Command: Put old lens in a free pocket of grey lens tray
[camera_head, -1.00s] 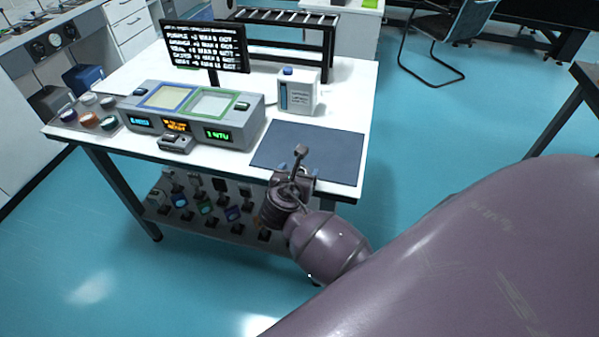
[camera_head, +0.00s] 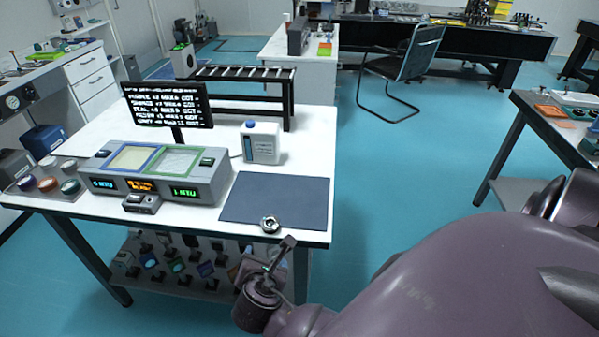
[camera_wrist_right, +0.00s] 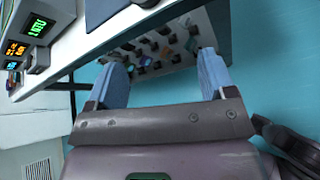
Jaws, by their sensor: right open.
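A small round metal-rimmed piece (camera_head: 269,224) lies at the front edge of the dark mat (camera_head: 285,198); I cannot tell for sure that it is the old lens. It also shows at the top of the right wrist view (camera_wrist_right: 146,3). My right gripper (camera_head: 281,256) is in front of the table edge, apart from the piece. In the right wrist view its two blue fingers (camera_wrist_right: 163,78) are spread with nothing between them. A grey tray (camera_head: 12,193) with several round coloured pieces is at the table's left end; I cannot tell whether it has a free pocket. My left gripper is out of view.
A grey instrument box (camera_head: 212,183) with lit displays, a black text screen (camera_head: 168,105), a white bottle (camera_head: 261,143) and a black rack (camera_head: 288,100) stand on the white table. Several mounted optics (camera_head: 178,266) fill its lower shelf. The floor right of the table is clear.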

